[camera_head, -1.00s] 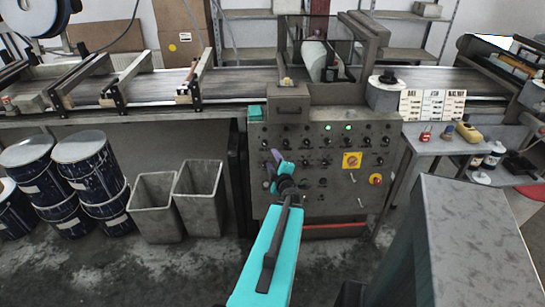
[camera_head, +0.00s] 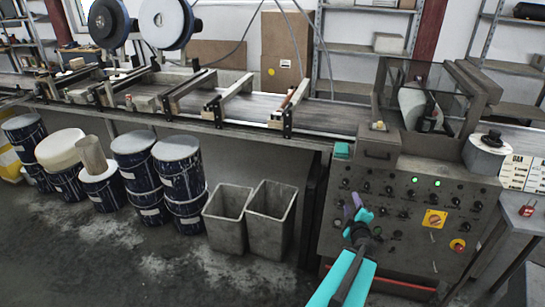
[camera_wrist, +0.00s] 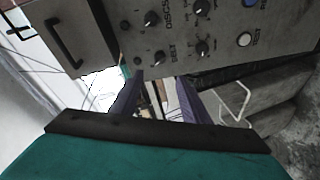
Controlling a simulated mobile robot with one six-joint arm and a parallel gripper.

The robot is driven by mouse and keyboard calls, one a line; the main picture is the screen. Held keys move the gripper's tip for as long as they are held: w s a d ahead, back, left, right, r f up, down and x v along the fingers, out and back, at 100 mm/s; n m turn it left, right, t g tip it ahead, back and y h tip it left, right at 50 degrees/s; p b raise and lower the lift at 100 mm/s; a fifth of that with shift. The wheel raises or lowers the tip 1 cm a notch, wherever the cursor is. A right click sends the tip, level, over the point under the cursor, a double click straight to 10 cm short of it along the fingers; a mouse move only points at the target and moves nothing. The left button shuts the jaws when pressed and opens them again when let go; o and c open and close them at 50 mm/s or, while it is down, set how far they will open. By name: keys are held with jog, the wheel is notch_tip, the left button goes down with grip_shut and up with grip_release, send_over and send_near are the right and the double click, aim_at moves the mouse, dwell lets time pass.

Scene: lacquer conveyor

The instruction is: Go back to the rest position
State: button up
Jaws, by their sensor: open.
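My gripper (camera_head: 352,207) shows in the head view at the end of my turquoise arm, in front of the left part of the grey control panel (camera_head: 398,258). In the wrist view my gripper (camera_wrist: 157,100) has its two purple fingers apart, with nothing between them. The panel (camera_wrist: 222,42) fills the top of that view, with black knobs, a white button and a blue knob. Whether the fingers touch the panel cannot be told.
The conveyor (camera_head: 240,104) runs along the back. Two grey bins (camera_head: 228,228) stand left of the panel, with blue drums (camera_head: 180,175) farther left. A small table (camera_head: 520,222) stands at the right. The floor (camera_head: 130,262) at the front left is clear.

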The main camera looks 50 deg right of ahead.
jog(key=shift+w, duration=0.1)
